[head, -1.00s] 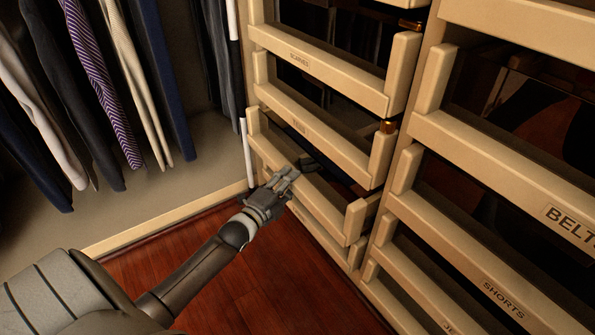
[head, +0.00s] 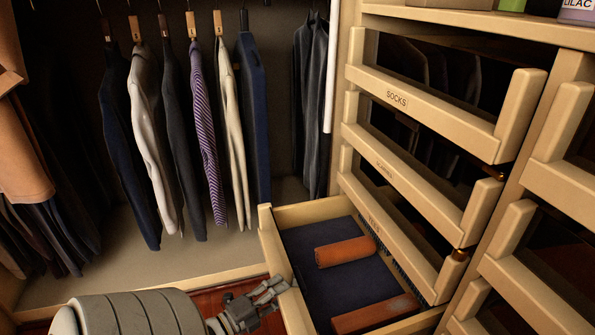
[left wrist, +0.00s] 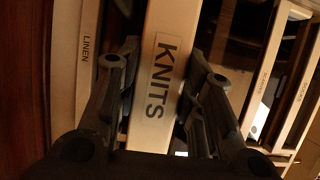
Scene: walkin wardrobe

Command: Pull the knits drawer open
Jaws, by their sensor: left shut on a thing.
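The knits drawer (head: 268,238) stands pulled out from the cabinet in the head view. Inside it lie dark blue folded cloth (head: 345,285), an orange roll (head: 346,252) and an orange-brown folded piece (head: 375,314). My left gripper (head: 270,291) is at the drawer's front board. In the left wrist view its two fingers (left wrist: 160,90) are on either side of the front board (left wrist: 150,127), which bears the label KNITS, and are shut on it. My right gripper is not in view.
Closed drawers sit above, among them one labelled SOCKS (head: 420,105). Hanging clothes (head: 200,140) fill the back left. A drawer labelled LINEN (left wrist: 86,60) is beside the knits front in the left wrist view. Red wooden floor (head: 215,302) shows by my arm.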

